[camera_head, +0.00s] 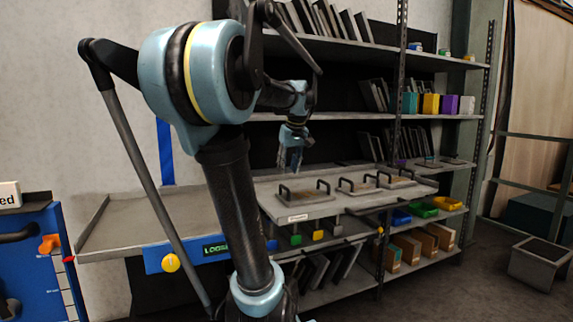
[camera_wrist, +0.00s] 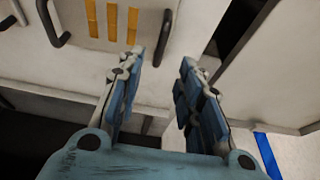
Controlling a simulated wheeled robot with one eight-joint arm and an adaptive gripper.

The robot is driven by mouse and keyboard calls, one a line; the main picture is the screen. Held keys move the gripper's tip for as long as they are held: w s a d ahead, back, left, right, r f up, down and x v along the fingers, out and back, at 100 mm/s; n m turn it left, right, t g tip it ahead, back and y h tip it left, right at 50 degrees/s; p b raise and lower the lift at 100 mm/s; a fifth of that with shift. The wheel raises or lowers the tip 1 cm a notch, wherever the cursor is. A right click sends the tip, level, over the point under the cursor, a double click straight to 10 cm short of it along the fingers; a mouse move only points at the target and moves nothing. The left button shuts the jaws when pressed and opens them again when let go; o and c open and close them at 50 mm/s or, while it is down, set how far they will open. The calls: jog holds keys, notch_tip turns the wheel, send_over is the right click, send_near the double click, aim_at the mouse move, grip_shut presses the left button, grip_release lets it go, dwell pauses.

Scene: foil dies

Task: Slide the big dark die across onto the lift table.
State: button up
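Several flat dies with paired dark handles lie on the pull-out shelf (camera_head: 350,202). The nearest die (camera_head: 303,194) looks largest, but pale grey rather than clearly dark. My gripper (camera_head: 290,168) hangs above and behind it, apart from it. In the wrist view my gripper (camera_wrist: 162,62) is open and empty. Ahead of its fingers is a pale die (camera_wrist: 75,35) with orange strips and two dark handles; I cannot tell which die this is. The lift table (camera_head: 130,228) is at left, with an empty-looking top, partly hidden by my arm.
A blue panel with a green display (camera_head: 215,249), partly hidden, and a yellow knob (camera_head: 170,263) is on the lift table's front. A rack holds upright plates and coloured boxes (camera_head: 430,103). A blue cabinet (camera_head: 35,265) stands at far left. A grey box (camera_head: 540,262) sits on the floor right.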

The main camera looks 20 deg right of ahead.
aim_at(284, 188)
jog(key=x, duration=1)
jog(key=shift+f, duration=0.15)
grip_shut()
